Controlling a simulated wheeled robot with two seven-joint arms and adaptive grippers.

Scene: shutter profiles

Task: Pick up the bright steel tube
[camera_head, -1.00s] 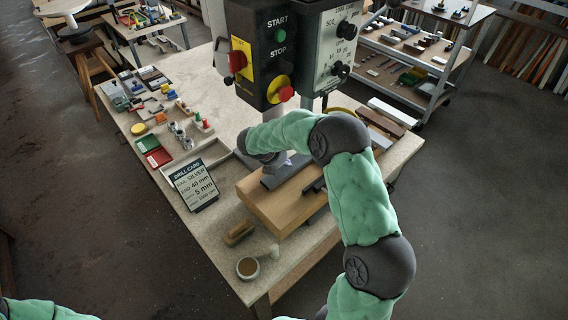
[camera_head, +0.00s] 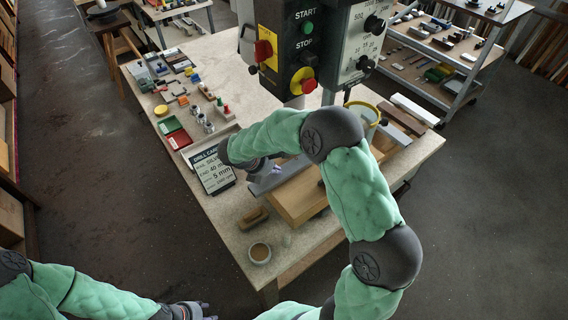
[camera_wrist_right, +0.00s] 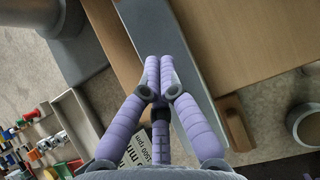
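A long, straight grey metallic bar, which looks like the steel tube (camera_head: 266,183), slants across the wooden board under the drill press. In the right wrist view the tube (camera_wrist_right: 205,85) runs diagonally over the board and past its edge. My right gripper (camera_wrist_right: 160,62) has its purple fingers drawn together over the tube; the contact itself is hidden. In the head view my right gripper (camera_head: 272,168) is at the tube, which appears to be held. My left gripper (camera_head: 192,311) is at the bottom edge, away from the table, with its fingers too small to read.
The wooden board (camera_head: 300,200) lies under the drill press (camera_head: 290,40). A drill card (camera_head: 212,170) stands left of the tube. A brush (camera_head: 253,218) and a cup (camera_head: 260,253) are in front. White (camera_head: 414,108) and brown (camera_head: 403,119) profiles lie at the right rear.

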